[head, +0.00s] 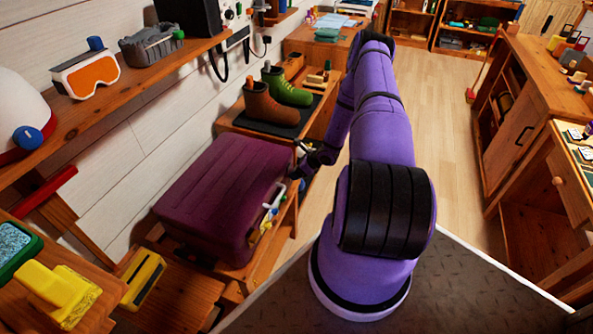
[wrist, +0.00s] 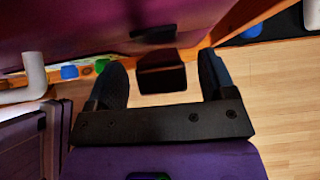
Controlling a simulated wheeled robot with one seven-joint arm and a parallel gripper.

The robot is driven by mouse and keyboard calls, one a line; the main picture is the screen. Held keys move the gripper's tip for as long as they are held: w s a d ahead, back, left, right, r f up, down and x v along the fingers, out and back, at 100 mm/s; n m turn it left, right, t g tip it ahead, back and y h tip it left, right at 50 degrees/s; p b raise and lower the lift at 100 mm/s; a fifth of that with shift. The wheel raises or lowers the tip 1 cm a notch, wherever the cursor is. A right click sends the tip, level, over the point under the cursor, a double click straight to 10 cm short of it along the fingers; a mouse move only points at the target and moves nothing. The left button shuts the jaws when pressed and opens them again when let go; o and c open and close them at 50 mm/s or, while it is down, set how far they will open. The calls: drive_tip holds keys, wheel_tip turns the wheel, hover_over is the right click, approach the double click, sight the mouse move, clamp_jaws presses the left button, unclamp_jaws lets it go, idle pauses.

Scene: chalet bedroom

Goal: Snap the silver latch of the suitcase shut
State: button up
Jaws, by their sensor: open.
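The closed maroon suitcase (head: 220,190) lies flat on a low wooden rack at the left in the head view. Its front side fills the top of the wrist view (wrist: 90,25). A pale handle shows on its front side (head: 273,197) and at the left of the wrist view (wrist: 34,76). My gripper (head: 303,163) is at the suitcase's far front corner. In the wrist view its fingers (wrist: 161,78) are spread, with a dark block (wrist: 162,75) showing between them. This may be the latch, but no silver shows and I cannot tell its position or any contact.
Brown boots (head: 268,108) and green boots (head: 288,88) stand on a dark mat just beyond the suitcase. A wall shelf (head: 130,90) with goggles (head: 85,74) runs above it. Wooden cabinets (head: 520,110) stand at the right. The floor (head: 450,110) between is clear.

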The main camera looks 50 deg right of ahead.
drive_tip(key=v, duration=1)
